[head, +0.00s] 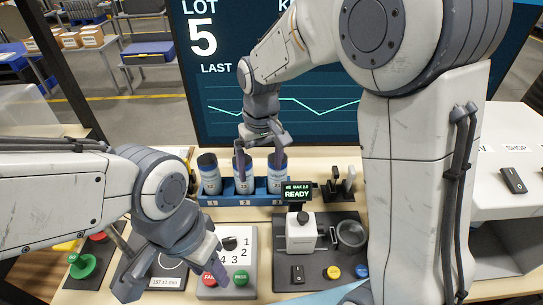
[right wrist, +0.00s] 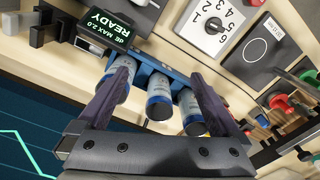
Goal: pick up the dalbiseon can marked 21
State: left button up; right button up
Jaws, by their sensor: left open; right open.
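Three dark-capped cans stand upright in a blue rack (head: 232,200): a left can (head: 209,174), a middle can (head: 243,173) and a right can (head: 277,174). Their printed marks are too small to read, so I cannot tell which is marked 21. My right gripper (head: 261,160) is open and empty above the rack, its fingers overlapping the middle and right cans in the head view. In the right wrist view the middle can (right wrist: 159,98) shows between the spread fingers (right wrist: 158,100). My left gripper (head: 172,270) is open and empty at the front left, away from the cans.
A panel with a dial (head: 230,243) and red and green buttons lies near my left gripper. A large screen (head: 215,100) rises behind the rack.

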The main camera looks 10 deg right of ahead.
jog(key=m+p, duration=0.2)
send_over(277, 177)
jog(key=w, duration=0.1)
jog(key=shift+w+r, duration=0.1)
jog(key=shift+w, duration=0.1)
jog(key=f, duration=0.4)
jog(key=shift+w+d+f+p, duration=0.1)
jog(key=shift+d+f+p, duration=0.1)
jog(key=shift+f+p, duration=0.2)
jog(key=f+p, duration=0.1)
jog(key=f, duration=0.2)
jog(key=f+p, duration=0.1)
jog(key=f, duration=0.1)
jog(key=shift+w+d+p, duration=0.25)
jog(key=shift+w+p, duration=0.05)
jog(key=shift+f, duration=0.35)
pick_arm(q)
notch_tip(277, 177, up, 7)
jog(key=shift+f, duration=0.15)
pick_arm(e)
jog(key=c, duration=1.3)
